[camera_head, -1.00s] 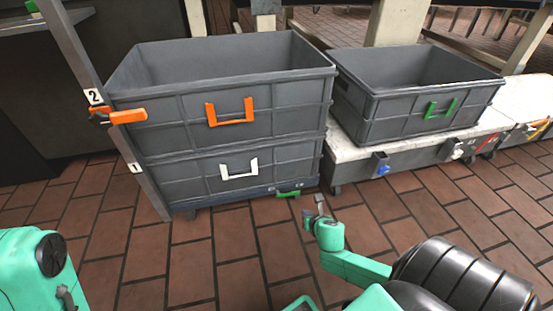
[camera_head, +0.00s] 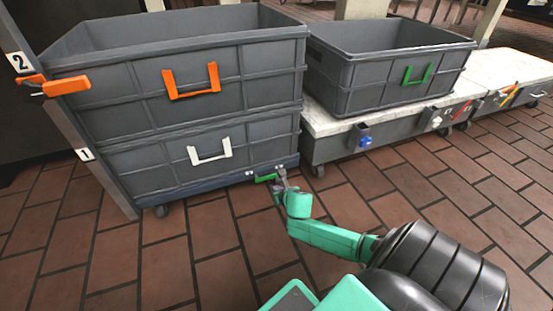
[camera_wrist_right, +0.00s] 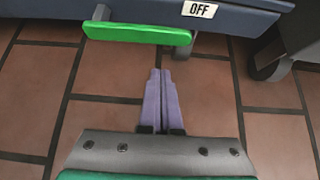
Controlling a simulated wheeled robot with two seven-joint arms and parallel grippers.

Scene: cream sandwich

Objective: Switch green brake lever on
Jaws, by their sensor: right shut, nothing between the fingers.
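The green brake lever (camera_head: 266,178) sticks out low on the front of the blue dolly (camera_head: 215,180) under the stacked grey crates. In the right wrist view the lever (camera_wrist_right: 136,33) is a flat green bar lying roughly level, with an "OFF" label (camera_wrist_right: 199,9) on the dolly to its right. My right gripper (camera_head: 281,183) is at the lever's right end in the head view. In the wrist view its fingers (camera_wrist_right: 160,72) are shut together and empty, just in front of and below the lever; I cannot tell whether they touch it. My left gripper is not in view.
Two stacked grey crates, with an orange handle (camera_head: 192,82) and a white handle (camera_head: 209,151), stand on the dolly. A post (camera_head: 75,120) with an orange clamp (camera_head: 55,86) is at left. A grey crate (camera_head: 400,83) sits on a white-topped cart at right. The brick floor in front is clear.

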